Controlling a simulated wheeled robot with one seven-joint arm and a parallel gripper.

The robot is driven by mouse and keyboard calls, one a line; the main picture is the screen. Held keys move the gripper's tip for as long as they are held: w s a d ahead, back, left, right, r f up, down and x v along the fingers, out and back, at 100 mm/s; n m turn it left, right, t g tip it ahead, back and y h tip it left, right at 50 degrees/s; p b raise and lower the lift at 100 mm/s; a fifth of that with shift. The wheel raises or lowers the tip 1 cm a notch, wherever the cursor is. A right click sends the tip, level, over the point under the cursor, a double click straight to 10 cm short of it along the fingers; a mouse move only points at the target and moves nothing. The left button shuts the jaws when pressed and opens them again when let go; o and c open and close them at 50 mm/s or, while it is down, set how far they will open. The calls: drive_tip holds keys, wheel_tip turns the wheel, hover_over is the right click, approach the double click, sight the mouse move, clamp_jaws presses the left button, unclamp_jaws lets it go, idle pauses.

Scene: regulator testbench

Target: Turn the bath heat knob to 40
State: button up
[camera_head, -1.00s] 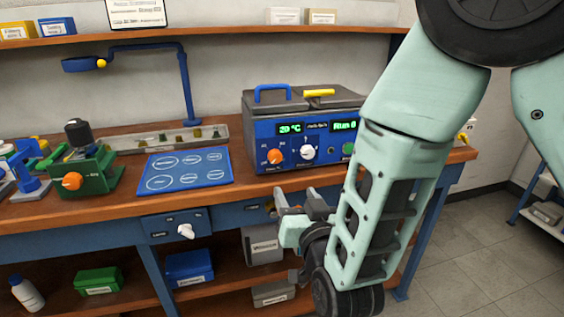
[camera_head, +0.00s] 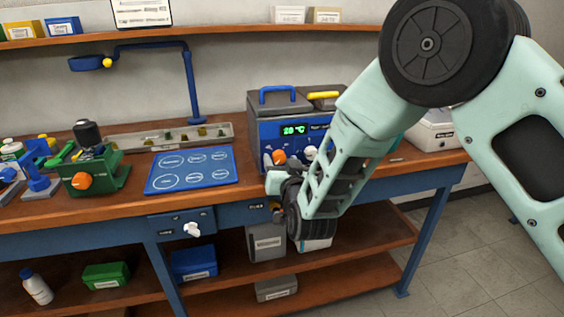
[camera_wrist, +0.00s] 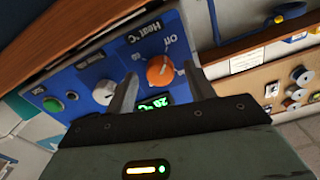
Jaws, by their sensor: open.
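The bath is a blue box (camera_head: 262,133) with a grey lid on the bench, and its green display reads 20 °C. Its orange knob (camera_head: 279,157) is at the left of the front panel. In the wrist view the orange knob (camera_wrist: 160,70) lies near a "Heat °C" label, with the picture turned over. My gripper (camera_head: 276,177) is in front of the panel, just below the orange knob in the head view. In the wrist view my gripper (camera_wrist: 160,72) is open, one finger on each side of the orange knob in the picture. I cannot tell whether they touch it.
A white knob (camera_wrist: 104,92) sits beside the orange one, close to one finger. A green button (camera_wrist: 53,105) is further along. A blue mat (camera_head: 192,184) and a green device (camera_head: 95,172) lie to the left on the bench.

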drive_tip(key=c, duration=1)
drive_tip(key=shift+f+m+b, duration=0.1)
drive_tip(key=shift+m+b, duration=0.3)
drive_tip(key=shift+b, duration=0.2)
drive_tip(key=m+b, duration=0.2)
drive_tip(key=b, duration=0.1)
drive_tip(key=shift+f+m+b, duration=0.2)
drive_tip(key=shift+m+b, duration=0.2)
drive_tip(key=m+b, duration=0.5)
drive_tip(key=b, duration=0.1)
drive_tip(key=shift+b, duration=0.3)
drive_tip(key=m+b, duration=0.5)
drive_tip(key=b, duration=0.1)
drive_tip(key=shift+m, duration=0.3)
drive_tip(key=m+b, duration=0.3)
drive_tip(key=shift+r+m+b, duration=0.15)
drive_tip(key=shift+m+b, duration=0.15)
drive_tip(key=shift+r, duration=0.1)
